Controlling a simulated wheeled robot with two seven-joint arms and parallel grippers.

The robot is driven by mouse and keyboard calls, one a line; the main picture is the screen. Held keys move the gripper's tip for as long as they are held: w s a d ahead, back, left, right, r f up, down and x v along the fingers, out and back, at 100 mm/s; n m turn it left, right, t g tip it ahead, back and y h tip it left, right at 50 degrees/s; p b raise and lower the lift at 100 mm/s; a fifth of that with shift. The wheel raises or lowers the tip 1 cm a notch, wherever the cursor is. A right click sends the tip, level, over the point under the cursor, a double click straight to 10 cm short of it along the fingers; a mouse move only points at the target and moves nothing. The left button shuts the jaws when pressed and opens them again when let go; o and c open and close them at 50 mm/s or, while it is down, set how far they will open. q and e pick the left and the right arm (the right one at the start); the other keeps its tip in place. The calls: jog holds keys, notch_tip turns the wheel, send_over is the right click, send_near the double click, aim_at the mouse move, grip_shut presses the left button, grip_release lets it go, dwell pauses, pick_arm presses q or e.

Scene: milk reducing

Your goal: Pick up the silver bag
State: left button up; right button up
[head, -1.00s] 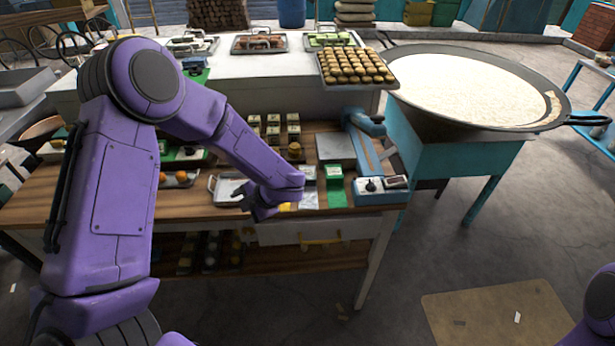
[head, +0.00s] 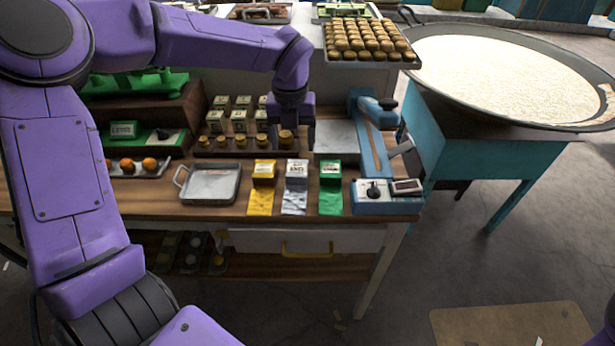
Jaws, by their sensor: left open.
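My right gripper is out of view.
A metal tray (head: 211,185) lies left of the bags. A blue scale-like device (head: 386,197) stands close on their right. Jars and small boxes (head: 238,122) fill a rack behind. A tray of buns (head: 367,45) sits higher up at the back.

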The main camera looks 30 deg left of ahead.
aim_at(297, 170)
pick_arm(q)
jog(key=shift+s+f, duration=0.25)
jog(key=shift+f, duration=0.2)
jog(key=f+p, duration=0.1)
jog(key=f, duration=0.2)
jog(key=w+f+p, duration=0.1)
jog(key=f, duration=0.2)
jog(key=f+p, duration=0.1)
jog(key=f, duration=0.3)
jog(key=shift+w+a, duration=0.1)
jog(key=shift+w, duration=0.2)
jog(key=shift+w+f, duration=0.1)
jog(key=c, duration=0.8)
